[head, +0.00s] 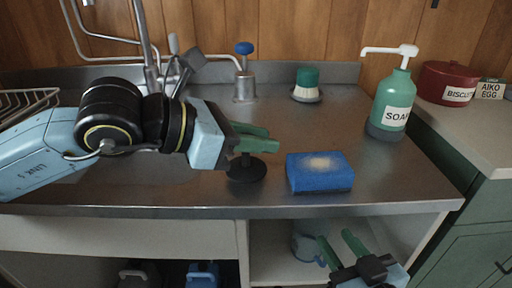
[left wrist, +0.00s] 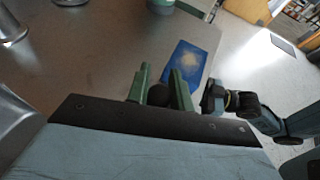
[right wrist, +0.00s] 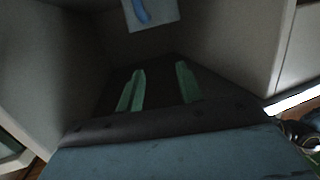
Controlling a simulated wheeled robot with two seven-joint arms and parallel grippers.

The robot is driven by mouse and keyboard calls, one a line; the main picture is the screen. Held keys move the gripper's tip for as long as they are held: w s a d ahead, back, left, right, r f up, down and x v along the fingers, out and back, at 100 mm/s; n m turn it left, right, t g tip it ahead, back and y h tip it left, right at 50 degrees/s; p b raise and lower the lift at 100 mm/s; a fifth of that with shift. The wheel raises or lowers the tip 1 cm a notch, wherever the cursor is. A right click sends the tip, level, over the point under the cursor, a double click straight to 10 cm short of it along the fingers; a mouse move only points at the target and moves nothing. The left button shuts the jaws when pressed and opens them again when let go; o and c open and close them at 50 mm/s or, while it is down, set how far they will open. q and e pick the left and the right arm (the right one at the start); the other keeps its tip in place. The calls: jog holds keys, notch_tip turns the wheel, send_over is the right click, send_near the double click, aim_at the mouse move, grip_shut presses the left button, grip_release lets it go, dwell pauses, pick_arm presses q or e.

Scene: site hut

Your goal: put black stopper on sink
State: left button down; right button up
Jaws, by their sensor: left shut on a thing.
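The black stopper (head: 246,171) is a dark round disc with a knob, at the front of the steel sink top (head: 300,125). My left gripper (head: 256,139) is shut on its knob, and the disc shows below the fingers. In the left wrist view the dark knob (left wrist: 158,95) sits between the green fingers. I cannot tell whether the disc touches the steel. The sink basin (head: 150,165) is partly hidden behind my left arm. My right gripper (head: 340,252) is open and empty, low in front of the counter; its fingers stand apart in the right wrist view (right wrist: 159,88).
A blue sponge (head: 320,172) lies just right of the stopper. A green soap bottle (head: 391,103), a green-topped brush (head: 307,84) and a blue-knobbed tap (head: 244,80) stand farther back. A wire rack (head: 25,103) is at the left. Shelves below hold a mug (head: 304,245).

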pick_arm(q)
jog(key=shift+f, duration=0.55)
pick_arm(e)
jog(key=shift+w+a+r+t, duration=0.1)
jog(key=shift+a+r+t, duration=0.05)
jog(key=shift+r+t, duration=0.55)
jog(key=shift+r, duration=0.25)
pick_arm(q)
jog(key=shift+f, duration=0.1)
jog(key=c, duration=1.2)
grip_release()
jog(key=shift+c, duration=0.2)
pick_arm(e)
jog(key=shift+a+r+y, duration=0.1)
jog(key=shift+r+y, duration=0.15)
jog(key=shift+y, duration=0.05)
pick_arm(q)
jog(key=p+v, duration=0.2)
jog(key=v, duration=0.9)
jog(key=shift+s+a+r, duration=0.25)
jog(key=shift+a, duration=0.15)
pick_arm(e)
jog(key=s+d+f+g+h, duration=0.2)
jog(key=s+d+f+g, duration=0.1)
jog(key=f+g, duration=0.4)
jog(key=shift+s+d+f+h, duration=0.25)
jog(key=shift+s+f, duration=0.4)
jog(key=shift+f, duration=0.9)
